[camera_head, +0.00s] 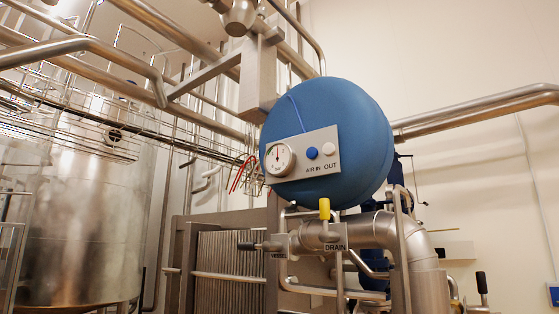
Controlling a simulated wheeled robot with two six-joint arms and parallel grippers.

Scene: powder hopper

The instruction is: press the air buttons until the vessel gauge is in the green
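A round blue vessel (350,120) stands in the middle of the head view. A pale panel (318,178) on its front carries a round gauge (280,159) with a white face at the left. The gauge's needle looks roughly upright, but its coloured zones are too small to read. To the right of the gauge sit a blue button (312,153) and a white button (329,149). The lettering "AIR IN" and "OUT" is below them. Neither of my grippers is in view, and nothing covers the panel.
Below the vessel are steel pipes and a valve labelled "DRAIN" (335,246) with a yellow handle (324,208). A large steel tank (85,210) stands at the left. Steel pipes (470,112) run from the vessel to the right. The space in front of the panel looks clear.

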